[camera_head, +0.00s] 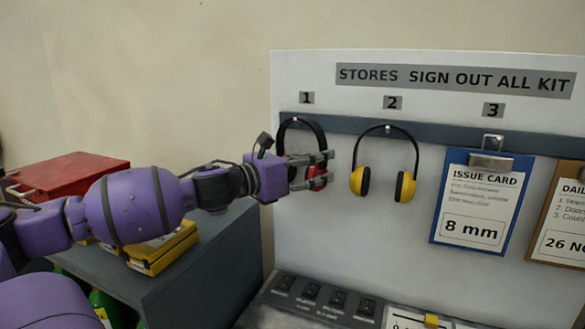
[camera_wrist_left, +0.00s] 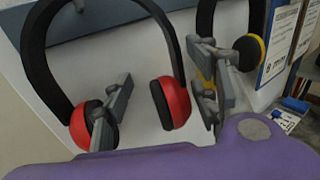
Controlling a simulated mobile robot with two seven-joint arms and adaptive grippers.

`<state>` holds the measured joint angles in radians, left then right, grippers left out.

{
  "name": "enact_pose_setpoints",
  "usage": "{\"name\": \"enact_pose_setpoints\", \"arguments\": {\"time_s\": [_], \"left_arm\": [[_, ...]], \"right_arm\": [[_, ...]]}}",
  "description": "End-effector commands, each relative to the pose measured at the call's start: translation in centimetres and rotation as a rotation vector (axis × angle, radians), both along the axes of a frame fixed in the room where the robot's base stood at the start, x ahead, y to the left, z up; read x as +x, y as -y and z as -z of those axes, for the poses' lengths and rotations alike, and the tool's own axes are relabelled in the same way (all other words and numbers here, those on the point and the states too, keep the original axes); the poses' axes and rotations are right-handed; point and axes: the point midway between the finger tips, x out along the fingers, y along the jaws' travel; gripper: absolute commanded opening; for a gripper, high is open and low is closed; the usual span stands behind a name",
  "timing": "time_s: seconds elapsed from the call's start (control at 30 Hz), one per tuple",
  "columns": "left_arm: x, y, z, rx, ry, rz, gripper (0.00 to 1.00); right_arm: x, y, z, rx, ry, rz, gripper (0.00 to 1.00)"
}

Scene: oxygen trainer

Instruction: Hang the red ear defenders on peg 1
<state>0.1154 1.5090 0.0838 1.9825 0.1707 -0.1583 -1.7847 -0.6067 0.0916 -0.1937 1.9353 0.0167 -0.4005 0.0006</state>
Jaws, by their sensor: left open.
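The red ear defenders (camera_head: 318,134) hang from the rail below label 1 (camera_head: 306,98), with their black band looped up at peg 1. My left gripper (camera_head: 328,168) is open in front of them and partly hides the cups. In the left wrist view, the band (camera_wrist_left: 40,62) arches under the peg area, and the right red cup (camera_wrist_left: 171,103) shows between the two spread fingers (camera_wrist_left: 165,98). The left red cup (camera_wrist_left: 79,127) is partly behind one finger. Whether a finger touches a cup cannot be told. My right gripper is not in view.
Yellow ear defenders (camera_head: 404,188) hang on peg 2, close to the right of my left fingers. A blue clipboard (camera_head: 437,222) hangs under label 3. A grey cabinet (camera_head: 215,262) with a red box (camera_head: 70,172) and yellow boxes (camera_head: 165,250) stands below my left arm.

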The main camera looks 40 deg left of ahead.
Motion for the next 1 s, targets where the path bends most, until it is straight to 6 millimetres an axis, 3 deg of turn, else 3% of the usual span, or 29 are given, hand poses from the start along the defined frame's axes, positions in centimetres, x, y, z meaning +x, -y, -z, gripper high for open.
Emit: {"name": "enact_pose_setpoints", "arguments": {"time_s": [1.0], "left_arm": [[-10.2,-3.1,0.1,0.0,-0.001,-0.001,0.55]], "right_arm": [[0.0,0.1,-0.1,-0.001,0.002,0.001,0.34]]}}
